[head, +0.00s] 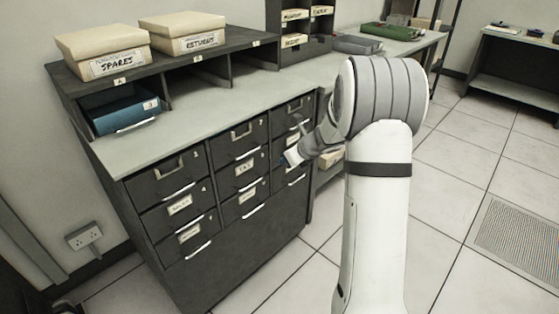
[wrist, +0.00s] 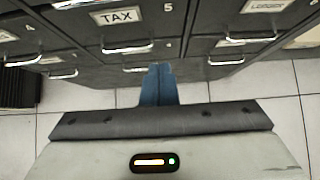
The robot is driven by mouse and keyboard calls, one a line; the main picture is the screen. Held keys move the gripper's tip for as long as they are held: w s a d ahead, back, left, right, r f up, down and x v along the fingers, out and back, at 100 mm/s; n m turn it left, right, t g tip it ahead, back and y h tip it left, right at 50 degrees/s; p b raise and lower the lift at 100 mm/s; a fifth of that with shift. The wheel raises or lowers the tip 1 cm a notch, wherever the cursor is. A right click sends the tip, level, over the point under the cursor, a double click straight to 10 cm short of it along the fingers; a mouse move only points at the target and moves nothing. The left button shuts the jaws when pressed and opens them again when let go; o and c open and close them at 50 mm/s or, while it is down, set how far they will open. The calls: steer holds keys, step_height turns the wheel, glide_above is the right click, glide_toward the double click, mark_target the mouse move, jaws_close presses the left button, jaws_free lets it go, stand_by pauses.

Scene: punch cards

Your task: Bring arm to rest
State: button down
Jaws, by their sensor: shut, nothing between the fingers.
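My gripper (wrist: 159,84) shows in the wrist view as two blue fingers pressed together, with nothing between them. It points at the dark cabinet (wrist: 195,72), whose drawers fill the top of that view. In the head view my gripper (head: 290,158) is small and partly hidden by my arm. It is in front of the right column of drawers, and I cannot tell whether it touches them. A drawer labelled TAX (wrist: 118,17) is in the wrist view, left of the fingers.
The cabinet (head: 250,262) has a pale worktop (head: 150,152). Boxes marked SPARES (head: 102,52) and RETURNS (head: 185,34) sit on the shelf unit. A blue box (head: 125,113) lies in the left compartment. The tiled floor (head: 470,145) at right is clear around a grille (head: 520,238).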

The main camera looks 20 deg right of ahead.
steer(key=s+a+r+n+g+p, duration=0.2)
steer(key=s+a+r+n+p, duration=0.25)
steer(key=s+r+n, duration=0.4)
steer(key=s+a+r+n+g+p, duration=0.2)
steer(key=s+a+r+n+p, duration=0.25)
steer(key=s+r+n, duration=0.45)
steer(key=s+d+r+n+h+p, duration=0.1)
steer(key=s+r+n+h+p, duration=0.1)
steer(key=s+n, duration=0.4)
steer(key=s+d+r+n+g+h+p, duration=0.1)
steer(key=s+r+n+p, duration=0.3)
steer(key=s, duration=0.8)
steer(key=shift+s+r+n+h, duration=0.35)
steer(key=shift+n+h, duration=0.45)
steer(key=shift+n, duration=0.35)
steer(key=shift+s, duration=0.1)
